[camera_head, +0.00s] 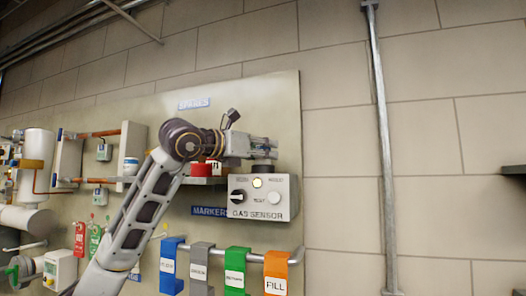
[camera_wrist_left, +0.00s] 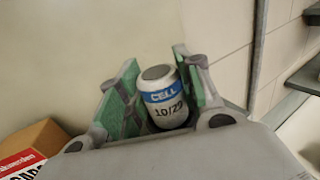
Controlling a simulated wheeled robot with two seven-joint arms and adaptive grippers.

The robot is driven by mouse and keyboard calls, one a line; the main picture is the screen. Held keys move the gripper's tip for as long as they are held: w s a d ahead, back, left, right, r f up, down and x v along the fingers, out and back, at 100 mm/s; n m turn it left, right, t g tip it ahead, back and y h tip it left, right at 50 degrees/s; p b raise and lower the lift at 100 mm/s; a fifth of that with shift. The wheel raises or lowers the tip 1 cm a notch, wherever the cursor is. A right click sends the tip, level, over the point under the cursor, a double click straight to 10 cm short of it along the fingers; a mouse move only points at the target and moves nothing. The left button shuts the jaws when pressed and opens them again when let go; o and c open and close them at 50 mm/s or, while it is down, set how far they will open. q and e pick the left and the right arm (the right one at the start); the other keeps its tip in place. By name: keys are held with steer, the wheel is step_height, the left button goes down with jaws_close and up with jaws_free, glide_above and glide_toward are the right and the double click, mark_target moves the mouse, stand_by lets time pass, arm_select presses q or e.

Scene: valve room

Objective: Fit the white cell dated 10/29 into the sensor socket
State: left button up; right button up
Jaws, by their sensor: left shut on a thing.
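The white cell (camera_wrist_left: 163,97) has a blue band reading CELL and the date 10/29. It sits between the green pads of my left gripper (camera_wrist_left: 160,88) in the left wrist view, and the gripper is shut on it. In the head view my left gripper (camera_head: 264,150) is just above the grey GAS SENSOR box (camera_head: 262,210), which has a knob and a lit yellow lamp. A short dark round part (camera_head: 266,170) shows on top of the box, under the fingers. I cannot tell whether the cell touches it. My right gripper is not in view.
A shelf (camera_head: 205,181) with red items is left of the box. Below, a rail (camera_head: 296,258) carries blue, grey, green and orange tags. A vertical pipe (camera_head: 384,150) runs down the wall at right. An orange box (camera_wrist_left: 32,142) shows in the left wrist view.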

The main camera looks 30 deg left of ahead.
arm_select(q)
steer(key=shift+f, duration=0.35)
stand_by(0.3)
steer(key=o, duration=1.1)
steer(key=v, duration=1.2)
stand_by(0.5)
